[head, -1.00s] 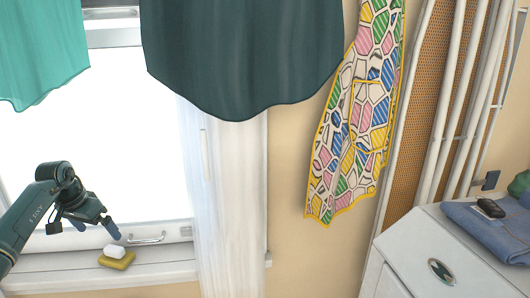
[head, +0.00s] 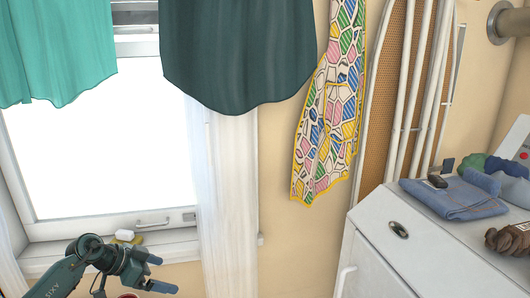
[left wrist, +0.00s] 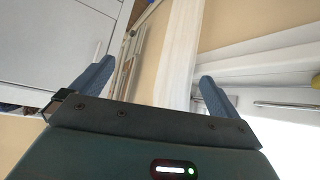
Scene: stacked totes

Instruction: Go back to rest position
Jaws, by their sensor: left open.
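My left gripper (head: 160,274) is at the lower left of the head view, in front of and below the window sill. Its two blue-grey fingers are apart with nothing between them. In the left wrist view the open fingers (left wrist: 152,88) also show, with the wall and a white curtain beyond. My right gripper is not in view.
A white and yellow item (head: 128,237) lies on the window sill (head: 170,238). Teal and dark green cloths (head: 235,60) and a patterned apron (head: 330,125) hang above. A white cabinet (head: 375,250) at the right bears folded denim (head: 455,198) and brown gloves (head: 510,238).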

